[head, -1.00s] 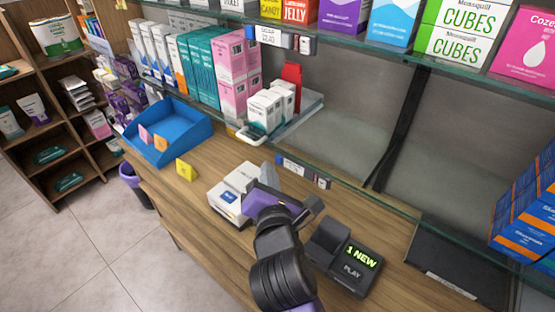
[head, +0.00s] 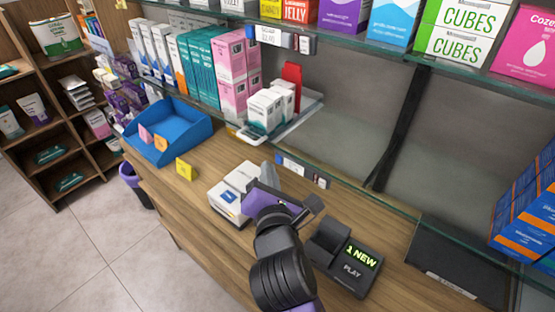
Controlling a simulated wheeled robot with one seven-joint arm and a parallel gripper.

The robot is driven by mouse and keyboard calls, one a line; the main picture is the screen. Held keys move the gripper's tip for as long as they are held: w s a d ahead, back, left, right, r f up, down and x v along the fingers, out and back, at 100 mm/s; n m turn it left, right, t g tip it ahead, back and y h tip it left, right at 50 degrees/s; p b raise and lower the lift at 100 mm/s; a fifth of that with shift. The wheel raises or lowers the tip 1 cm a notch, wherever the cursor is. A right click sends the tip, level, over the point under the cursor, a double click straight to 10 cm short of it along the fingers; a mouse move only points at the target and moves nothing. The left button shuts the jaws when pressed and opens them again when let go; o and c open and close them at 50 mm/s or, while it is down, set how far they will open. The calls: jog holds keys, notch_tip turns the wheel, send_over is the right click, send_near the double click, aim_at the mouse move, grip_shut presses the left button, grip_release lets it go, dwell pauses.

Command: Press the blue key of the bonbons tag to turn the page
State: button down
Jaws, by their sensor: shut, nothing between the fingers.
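Two electronic price tags are on the shelf edges. The upper tag (head: 281,40) is on the top glass shelf, left of centre. The lower tag (head: 301,172) is on the lower shelf edge, just beyond my gripper. Their print is too small to read surely, so I cannot tell which is the bonbons tag. My gripper (head: 267,172), purple and black with grey fingers, is above the counter, left of the lower tag and apart from the upper one. It is shut and empty.
A white device (head: 231,193) and a black machine reading "1 NEW" and "PLAY" (head: 345,262) stand on the wooden counter beside my arm. A blue tray (head: 178,145) and yellow card (head: 184,169) are left. Boxes (head: 266,108) stand on the lower shelf; its middle is bare.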

jog(key=shift+w+d+r+p, duration=0.1)
jog(key=shift+w+d+p, duration=0.1)
jog(key=shift+p, duration=0.25)
dwell(0.4)
jog(key=shift+w+d+p, duration=0.4)
jog(key=shift+w+p, duration=0.1)
dwell(0.9)
jog(key=shift+s+a, duration=0.1)
dwell(0.3)
jog(key=shift+s+a, duration=0.45)
jog(key=shift+s, duration=0.15)
jog(key=shift+s+a, duration=0.8)
jog(key=shift+s, duration=0.2)
jog(key=shift+s+a, duration=0.75)
jog(key=shift+s, duration=0.25)
